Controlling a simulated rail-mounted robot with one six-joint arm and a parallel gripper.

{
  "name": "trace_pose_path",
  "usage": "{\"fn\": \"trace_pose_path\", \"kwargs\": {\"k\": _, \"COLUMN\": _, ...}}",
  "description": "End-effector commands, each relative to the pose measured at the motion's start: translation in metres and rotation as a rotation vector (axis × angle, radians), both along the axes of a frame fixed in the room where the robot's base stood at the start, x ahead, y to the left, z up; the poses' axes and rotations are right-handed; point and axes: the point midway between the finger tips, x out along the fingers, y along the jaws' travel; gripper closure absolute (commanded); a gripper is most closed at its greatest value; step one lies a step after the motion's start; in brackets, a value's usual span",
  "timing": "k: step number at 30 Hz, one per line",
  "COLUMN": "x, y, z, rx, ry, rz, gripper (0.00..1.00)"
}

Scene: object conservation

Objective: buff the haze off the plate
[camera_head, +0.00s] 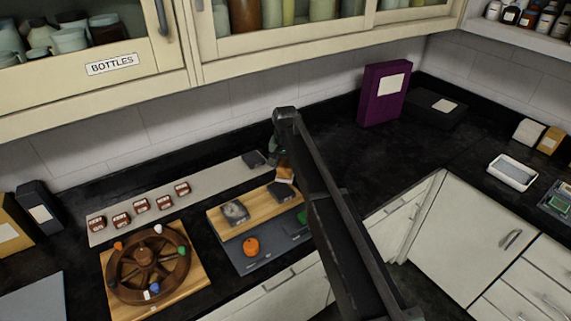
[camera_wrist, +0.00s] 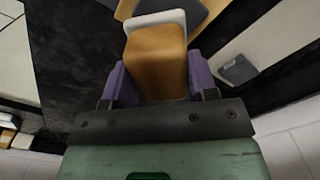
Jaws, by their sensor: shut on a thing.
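My gripper (camera_wrist: 153,85) has purple fingers and is shut on an orange-brown block (camera_wrist: 158,60) with a white pad (camera_wrist: 155,20) at its far end. In the head view the block (camera_head: 285,174) is partly behind my arm, above the right part of a wooden board (camera_head: 256,213). A dark grey plate-like piece (camera_head: 281,192) lies on the board just below the block. It shows partly beyond the pad in the wrist view (camera_wrist: 194,10). I cannot tell whether the pad touches it. A grey mottled piece (camera_head: 235,212) sits on the board's left end.
An orange round object (camera_head: 251,246) is on the grey mat (camera_head: 272,254) before the board. A wooden wheel (camera_head: 147,263) with coloured pegs stands left. A purple box (camera_head: 384,94) stands at the back.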

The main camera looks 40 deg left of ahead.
Motion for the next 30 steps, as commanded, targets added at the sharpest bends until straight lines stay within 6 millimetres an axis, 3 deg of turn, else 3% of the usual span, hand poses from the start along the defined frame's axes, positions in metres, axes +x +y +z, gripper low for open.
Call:
{"fn": "trace_pose_path", "kwargs": {"k": 8, "x": 0.000, "y": 0.000, "z": 0.001, "rx": 0.000, "ry": 0.000, "rz": 0.000, "gripper": 0.69}}
{"fn": "trace_pose_path", "kwargs": {"k": 17, "x": 0.000, "y": 0.000, "z": 0.032, "rx": 0.000, "ry": 0.000, "rz": 0.000, "gripper": 0.69}}
{"fn": "trace_pose_path", "kwargs": {"k": 30, "x": 0.000, "y": 0.000, "z": 0.020, "rx": 0.000, "ry": 0.000, "rz": 0.001, "gripper": 0.69}}
